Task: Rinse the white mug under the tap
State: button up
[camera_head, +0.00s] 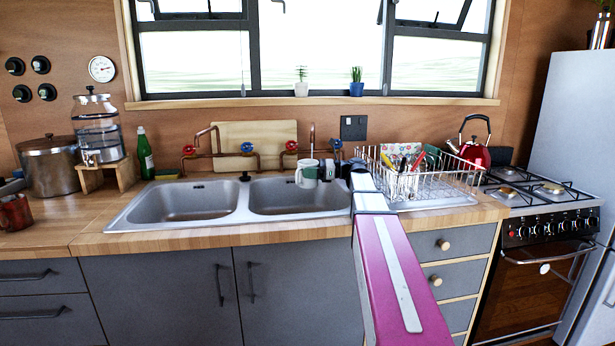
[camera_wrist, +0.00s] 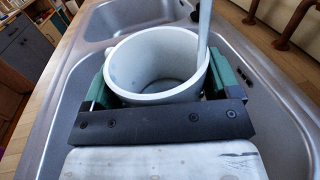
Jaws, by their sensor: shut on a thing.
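The white mug (camera_head: 306,164) is upright above the right sink basin (camera_head: 280,205), close to the right copper tap (camera_head: 312,140). In the wrist view the mug (camera_wrist: 150,62) is open side up and looks empty inside. My gripper (camera_wrist: 160,75) has green fingers on both sides of the mug and is shut on it. A pale strip (camera_wrist: 204,35) comes down at the mug's far right rim; I cannot tell whether it is running water or part of the tap. The mug's underside is hidden.
The left basin (camera_head: 190,203) is empty. A green bottle (camera_head: 145,152) stands to the left.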

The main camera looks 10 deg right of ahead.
jog(key=s+a, duration=0.1)
jog(key=s, duration=0.5)
jog(key=shift+s, duration=0.35)
jog(key=shift+a, duration=0.1)
dwell(1.3)
jog(key=s+r, duration=0.4)
jog(key=s, duration=0.1)
jog(key=shift+a, duration=0.45)
dwell(0.5)
